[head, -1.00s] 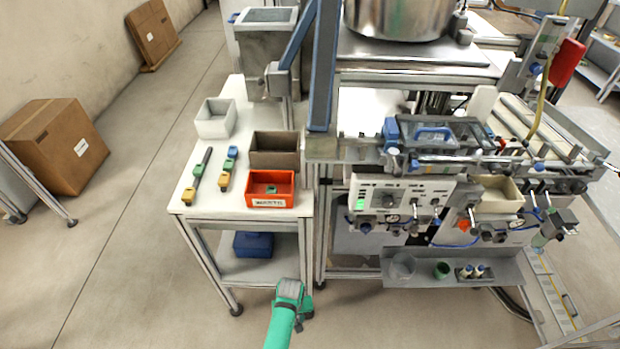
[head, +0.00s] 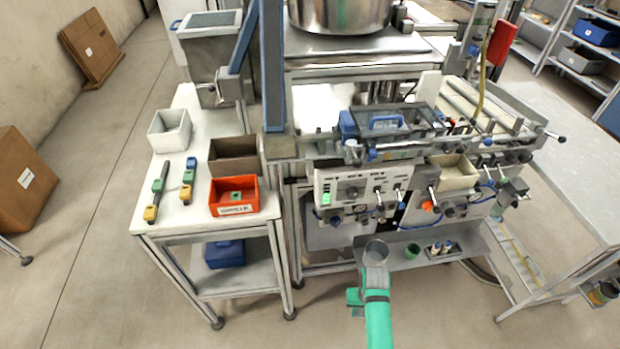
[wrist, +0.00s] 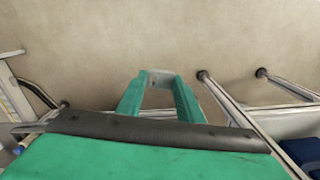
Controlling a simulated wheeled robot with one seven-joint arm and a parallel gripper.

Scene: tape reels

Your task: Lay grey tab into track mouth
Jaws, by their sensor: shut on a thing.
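My gripper (wrist: 160,84) shows in the wrist view as two green fingers that slope together at their tips. They are shut on a small grey piece (wrist: 160,74), which looks like the grey tab; its shape is mostly hidden. Bare floor lies beyond it. In the head view my green arm reaches up from the bottom, in front of the machine's lower shelf, and the tab cannot be made out. I cannot pick out the track mouth for certain; the machine (head: 340,190) has rails along its top right.
A white table (head: 180,215) at left holds two strips with coloured blocks, a grey bin (head: 170,130), a brown bin (head: 235,155) and a red bin (head: 232,208). Floor is open in front.

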